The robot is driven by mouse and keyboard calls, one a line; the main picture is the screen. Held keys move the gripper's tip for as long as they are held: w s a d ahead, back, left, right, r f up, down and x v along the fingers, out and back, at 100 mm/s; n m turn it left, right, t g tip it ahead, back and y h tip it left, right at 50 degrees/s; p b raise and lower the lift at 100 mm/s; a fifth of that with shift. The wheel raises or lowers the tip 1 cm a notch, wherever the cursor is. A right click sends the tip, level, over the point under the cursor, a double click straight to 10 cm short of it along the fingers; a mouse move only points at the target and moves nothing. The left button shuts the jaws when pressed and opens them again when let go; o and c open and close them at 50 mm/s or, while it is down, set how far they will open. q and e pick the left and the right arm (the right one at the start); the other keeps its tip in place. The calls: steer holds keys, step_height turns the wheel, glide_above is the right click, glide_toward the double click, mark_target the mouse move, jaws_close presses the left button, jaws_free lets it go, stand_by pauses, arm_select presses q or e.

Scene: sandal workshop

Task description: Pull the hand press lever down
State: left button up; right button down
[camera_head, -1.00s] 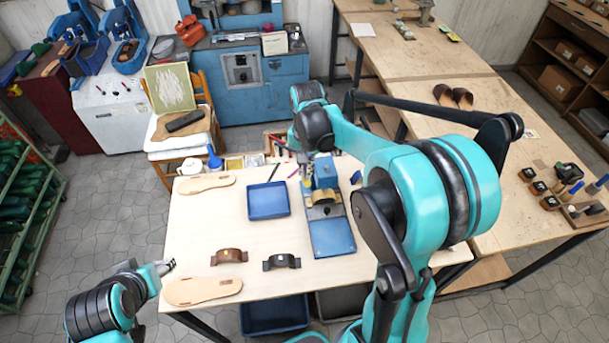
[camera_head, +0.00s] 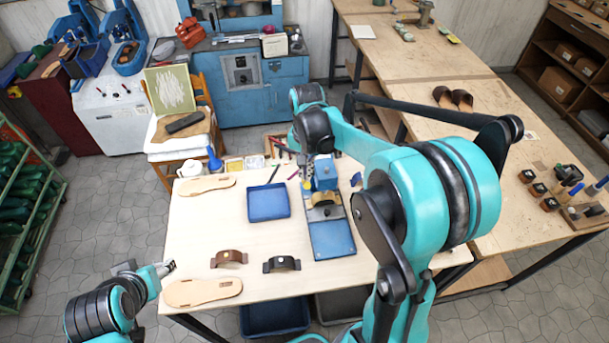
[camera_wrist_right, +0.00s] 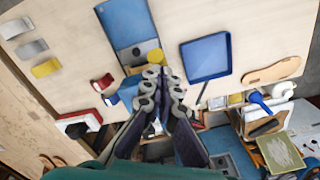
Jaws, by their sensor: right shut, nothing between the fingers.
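The blue hand press stands on the worktable, with its flat blue base plate (camera_head: 331,240) toward me and its upright body (camera_head: 325,172) behind. A yellowish part sits at the press's middle. My right gripper (camera_head: 306,176) is at the left side of the press head, partly hidden by my arm. In the right wrist view, its fingers (camera_wrist_right: 165,82) are shut and empty, pointing at the press (camera_wrist_right: 130,30), with the yellow part just beyond the tips. I cannot make out the lever clearly; the fingers and arm cover that area. My left gripper (camera_head: 167,268) is over the table's left front edge, away from the press.
A blue tray (camera_head: 268,202) lies left of the press. Two curved straps, brown (camera_head: 229,258) and black (camera_head: 281,264), lie in front. Sandal soles (camera_head: 203,291) lie along the left side. Jars and tools line the back edge. The table's middle left is clear.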

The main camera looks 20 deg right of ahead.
mark_target(306, 182)
steer(key=shift+f, duration=0.15)
steer(key=shift+f+b, duration=2.1)
steer(key=shift+f, duration=0.3)
